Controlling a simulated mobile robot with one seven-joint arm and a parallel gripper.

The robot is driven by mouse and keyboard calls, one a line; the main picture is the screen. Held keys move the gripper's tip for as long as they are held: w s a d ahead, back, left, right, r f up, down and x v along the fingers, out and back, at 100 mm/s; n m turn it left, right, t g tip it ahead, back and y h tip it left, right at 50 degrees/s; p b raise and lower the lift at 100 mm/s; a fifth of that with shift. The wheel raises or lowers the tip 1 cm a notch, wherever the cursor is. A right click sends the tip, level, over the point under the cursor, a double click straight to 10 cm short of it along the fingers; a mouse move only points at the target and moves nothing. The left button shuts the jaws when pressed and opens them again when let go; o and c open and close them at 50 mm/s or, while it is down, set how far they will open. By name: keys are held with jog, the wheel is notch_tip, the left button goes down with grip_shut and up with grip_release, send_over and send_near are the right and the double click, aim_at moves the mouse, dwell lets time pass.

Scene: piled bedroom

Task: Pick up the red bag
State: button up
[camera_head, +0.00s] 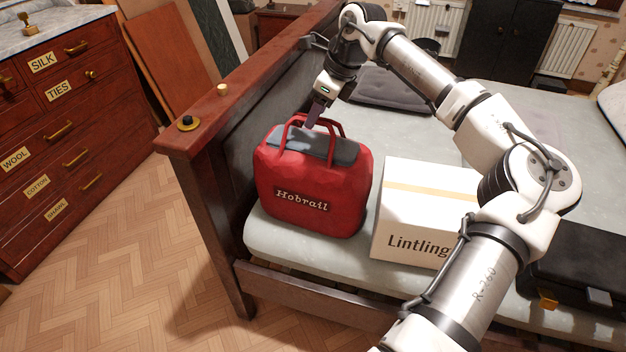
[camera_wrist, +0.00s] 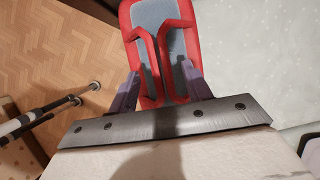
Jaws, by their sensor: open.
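The red bag (camera_head: 312,190) stands upright on the bed near its wooden end board, with a grey top and the word "Hobrail" on its front. Its two red handles (camera_head: 313,130) stand up. My gripper (camera_head: 318,115) is at the bag's top, by the handles. In the wrist view my gripper (camera_wrist: 160,85) is open, with one finger on each side of the handles of the red bag (camera_wrist: 158,15). Both handles appear between the fingers. I cannot tell whether a finger touches them.
A white box (camera_head: 420,215) marked "Lintling" stands just right of the bag. The bed's end board (camera_head: 225,115) rises close on the left. A black case (camera_head: 580,270) lies at the right. A dark cushion (camera_head: 395,88) lies behind. Labelled drawers (camera_head: 70,110) stand at the far left.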

jog(key=x, duration=0.5)
jog(key=shift+f, duration=0.15)
jog(key=shift+c, duration=0.4)
grip_shut()
